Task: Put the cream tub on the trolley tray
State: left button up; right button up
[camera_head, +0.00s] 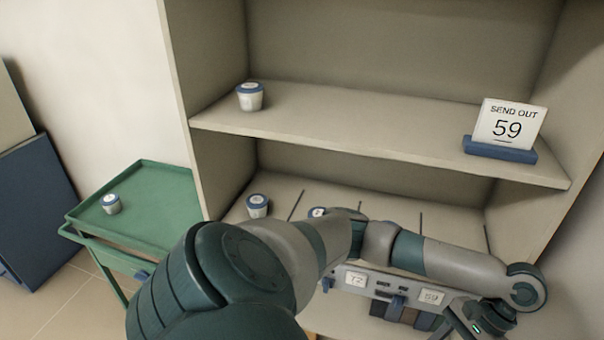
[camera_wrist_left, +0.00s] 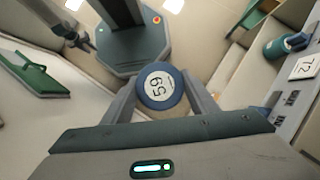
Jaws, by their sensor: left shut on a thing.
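My left gripper (camera_wrist_left: 157,88) is shut on a tub (camera_wrist_left: 157,84) seen from above in the left wrist view. Its lid has a blue rim and a white label that seems to read 59; its sides are hidden. In the head view my left arm crosses from the lower left to the lower right, where the gripper is partly cut off and the held tub cannot be made out. My right gripper may be a small dark shape (camera_wrist_left: 72,36), unclear.
The shelf unit's upper board (camera_head: 370,140) holds a blue-lidded tub (camera_head: 250,97) and a SEND OUT 59 sign (camera_head: 507,127). Below are another tub (camera_head: 258,206) and a partly hidden one (camera_head: 318,212). A panel (camera_head: 385,284) has labels 72 and 59. Much of the tray is bare.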

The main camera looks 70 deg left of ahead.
aim_at(179, 223)
jog(key=u, duration=1.75)
jog(key=j+u, duration=0.3)
jog(key=u, duration=0.15)
jog(key=i+j+u, duration=0.15)
jog(key=u, duration=0.35)
jog(key=i+j+u, duration=0.15)
jog(key=j+u, duration=0.15)
jog(key=u, duration=0.15)
jog(key=i+j+u, duration=0.2)
jog(key=u, duration=0.3)
jog(key=i+j+u, duration=0.1)
jog(key=u, duration=0.35)
jog(key=i+u, duration=0.25)
jog(key=i, duration=0.2)
jog(key=i+j+z, duration=0.1)
jog(key=i+z, duration=0.25)
jog(key=z, duration=0.15)
jog(key=i+z, duration=0.1)
jog(key=z, duration=0.3)
jog(key=i+z, duration=0.1)
jog(key=z, duration=0.3)
jog(key=i+z, duration=0.1)
jog(key=z, duration=0.3)
